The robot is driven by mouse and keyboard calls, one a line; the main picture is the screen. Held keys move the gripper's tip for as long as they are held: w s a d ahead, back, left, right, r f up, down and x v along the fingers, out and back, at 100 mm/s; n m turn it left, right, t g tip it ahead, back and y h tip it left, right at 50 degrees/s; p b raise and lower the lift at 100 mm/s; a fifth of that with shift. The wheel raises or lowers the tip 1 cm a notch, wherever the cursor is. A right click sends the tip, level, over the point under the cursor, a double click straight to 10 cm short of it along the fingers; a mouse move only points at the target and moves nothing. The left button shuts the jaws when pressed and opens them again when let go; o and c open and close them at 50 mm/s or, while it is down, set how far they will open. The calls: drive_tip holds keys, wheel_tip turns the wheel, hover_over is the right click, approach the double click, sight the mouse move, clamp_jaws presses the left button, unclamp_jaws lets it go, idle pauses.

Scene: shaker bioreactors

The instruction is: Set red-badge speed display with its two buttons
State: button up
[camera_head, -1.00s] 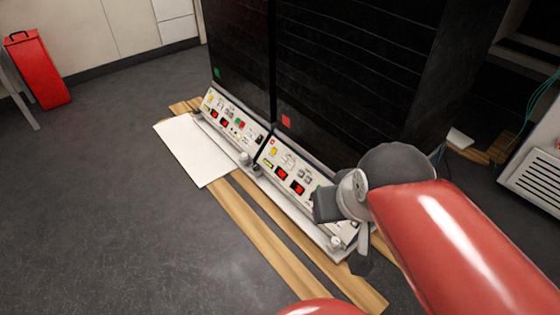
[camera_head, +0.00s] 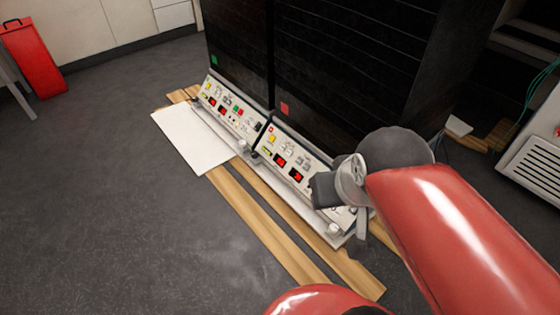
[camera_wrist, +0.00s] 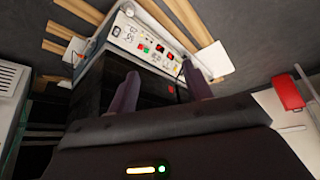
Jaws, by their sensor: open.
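The red badge (camera_head: 285,107) is on the right black cabinet (camera_head: 350,80). The white control panel (camera_head: 305,160) below it has two red-lit displays, one upper left (camera_head: 280,160) and one lower right (camera_head: 296,175), with small buttons around them. The digits and button marks are too small to read. My gripper (camera_wrist: 161,70) is open, with nothing seen between its two fingers in the wrist view. In the head view its dark body (camera_head: 326,190) covers the panel's right part. A panel (camera_wrist: 132,35) lies beyond the fingers in the wrist view; I cannot tell their distance apart.
A similar panel (camera_head: 232,112) sits at the left, under a green badge (camera_head: 214,60). A white sheet (camera_head: 195,140) lies in front of it. Wooden strips (camera_head: 265,225) run along the floor. A red case (camera_head: 32,58) stands far left. The grey floor at left is clear.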

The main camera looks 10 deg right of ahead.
clamp_jaws()
idle(0.4)
idle(1.4)
